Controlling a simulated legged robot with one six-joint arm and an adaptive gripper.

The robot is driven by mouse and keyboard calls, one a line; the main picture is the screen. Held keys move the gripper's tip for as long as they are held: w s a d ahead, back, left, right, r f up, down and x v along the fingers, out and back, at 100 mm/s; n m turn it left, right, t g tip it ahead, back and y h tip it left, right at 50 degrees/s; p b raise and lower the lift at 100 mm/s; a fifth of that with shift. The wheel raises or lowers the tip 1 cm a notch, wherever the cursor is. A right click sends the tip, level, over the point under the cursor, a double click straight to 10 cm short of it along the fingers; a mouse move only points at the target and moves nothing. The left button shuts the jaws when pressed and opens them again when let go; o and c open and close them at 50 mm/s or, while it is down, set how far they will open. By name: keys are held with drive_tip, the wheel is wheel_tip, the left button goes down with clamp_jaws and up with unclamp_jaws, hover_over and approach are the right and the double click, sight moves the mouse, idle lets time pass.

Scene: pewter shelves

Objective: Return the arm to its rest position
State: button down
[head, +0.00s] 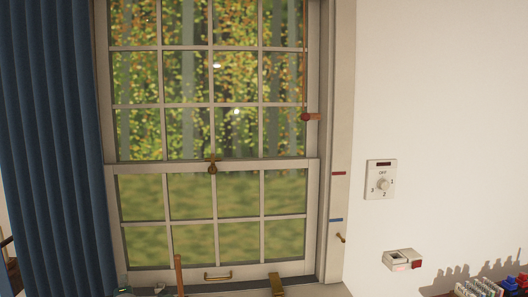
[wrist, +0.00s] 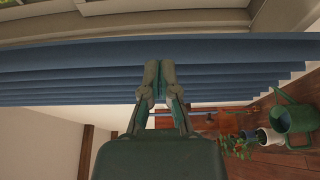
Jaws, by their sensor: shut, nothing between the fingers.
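My gripper (wrist: 160,70) shows in the wrist view, with its two fingers together and nothing between them. Behind the fingertips is the blue curtain (wrist: 70,75), which runs across the wrist view; I cannot tell how far the fingertips are from it. My arm and gripper do not show in the head view. The same kind of blue curtain (head: 50,140) hangs at the left of the window there.
The head view faces a sash window (head: 214,165) with a handle (head: 217,276) at its bottom. Right of it are a dial (head: 381,180) and a small wall box (head: 402,260). A green watering can (wrist: 292,122) and potted plants stand on wooden floor in the wrist view.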

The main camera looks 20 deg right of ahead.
drive_tip(key=s+d+r+m+g+y, duration=0.1)
drive_tip(key=s+d+r+m+g, duration=0.3)
drive_tip(key=s, duration=0.4)
drive_tip(key=s+d+r+m+g+y, duration=0.1)
drive_tip(key=s+d+r+m+g, duration=0.2)
drive_tip(key=s+d, duration=0.4)
drive_tip(key=s+d+f+m+g+h, duration=0.1)
drive_tip(key=s+d+f+m, duration=0.1)
drive_tip(key=s, duration=0.7)
drive_tip(key=s+d+f+m+g+h, duration=0.1)
drive_tip(key=s+d+m, duration=0.3)
drive_tip(key=s, duration=0.6)
drive_tip(key=s+d+f+m+g+h, duration=0.1)
drive_tip(key=s+d+f+m+g, duration=0.2)
drive_tip(key=s, duration=0.6)
drive_tip(key=m, duration=0.2)
drive_tip(key=shift+s+d+f+m, duration=0.2)
drive_tip(key=shift+s+f+m, duration=0.05)
drive_tip(key=shift+s+m, duration=0.05)
idle(0.6)
